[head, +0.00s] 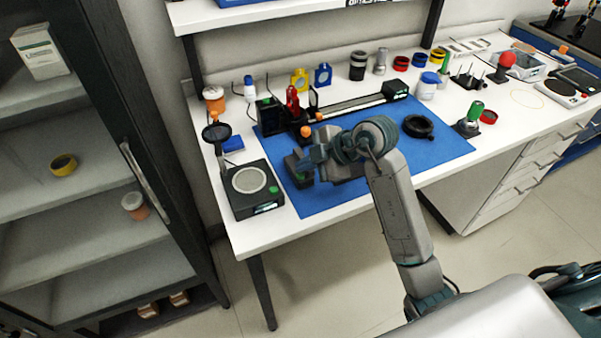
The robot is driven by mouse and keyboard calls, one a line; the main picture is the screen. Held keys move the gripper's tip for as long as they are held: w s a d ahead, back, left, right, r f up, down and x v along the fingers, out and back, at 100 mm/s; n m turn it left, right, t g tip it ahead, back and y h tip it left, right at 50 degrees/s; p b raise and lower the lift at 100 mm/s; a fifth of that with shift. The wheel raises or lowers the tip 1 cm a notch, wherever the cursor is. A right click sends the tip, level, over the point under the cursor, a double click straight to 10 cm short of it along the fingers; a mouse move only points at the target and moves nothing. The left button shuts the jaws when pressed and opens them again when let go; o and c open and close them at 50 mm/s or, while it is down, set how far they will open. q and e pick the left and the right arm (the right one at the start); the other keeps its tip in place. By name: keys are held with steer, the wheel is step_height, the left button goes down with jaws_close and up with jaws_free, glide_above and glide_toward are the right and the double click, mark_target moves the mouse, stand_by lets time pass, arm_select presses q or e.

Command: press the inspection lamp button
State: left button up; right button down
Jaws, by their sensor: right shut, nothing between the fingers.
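My right gripper (308,159) is over the left part of the blue mat, its fingers pointing left, shut and empty. Under and beside its fingertips is a small dark box (292,168), partly hidden by the gripper; a bit of green shows at its front. I cannot tell whether the fingers touch it. A black box with a pale round plate (250,180) stands to the left, with a green button (273,189) at its right side. I cannot tell which of these carries the inspection lamp button. My left gripper is not in view.
A dark round-headed stand (215,131) is at the back left. An open cabinet (125,190) stands left of the white bench.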

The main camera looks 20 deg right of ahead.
steer(key=shift+f, duration=0.35)
steer(key=shift+f, duration=0.3)
stand_by(0.4)
steer(key=shift+r, duration=0.1)
steer(key=shift+r+p, duration=0.65)
steer(key=shift+p, duration=0.25)
step_height(320, 180, up, 6)
steer(key=p, duration=0.6)
steer(key=shift+p, duration=0.35)
